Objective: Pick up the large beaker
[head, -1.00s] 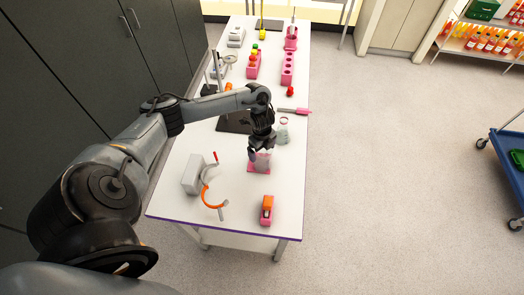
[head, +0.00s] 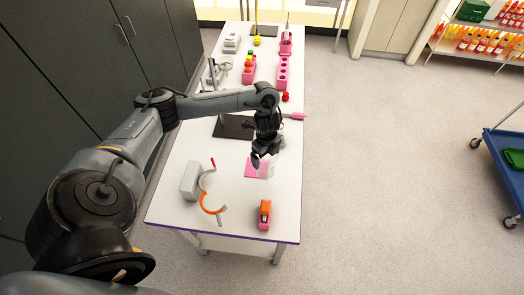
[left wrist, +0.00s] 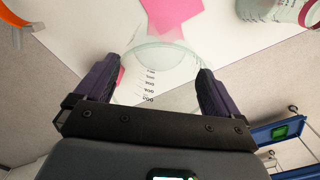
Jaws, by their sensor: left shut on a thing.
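The large beaker is clear glass with dark volume marks. In the left wrist view the beaker (left wrist: 150,88) sits between the two dark fingers of my left gripper (left wrist: 153,78), which is shut on it. In the head view the left gripper (head: 259,160) is over the near part of the table, with the faint beaker (head: 265,170) under it. The beaker looks raised above the table, overlapping the right side of a pink mat (head: 250,168). The mat also shows past the glass in the wrist view (left wrist: 172,14). My right gripper is not in view.
A pink and orange tape dispenser (head: 265,213) stands near the front right. An orange clamp ring (head: 209,203) and a grey block (head: 190,181) are at the left. Another glass vessel (left wrist: 270,9) is close by at upper right. Pink racks (head: 283,72) stand farther back.

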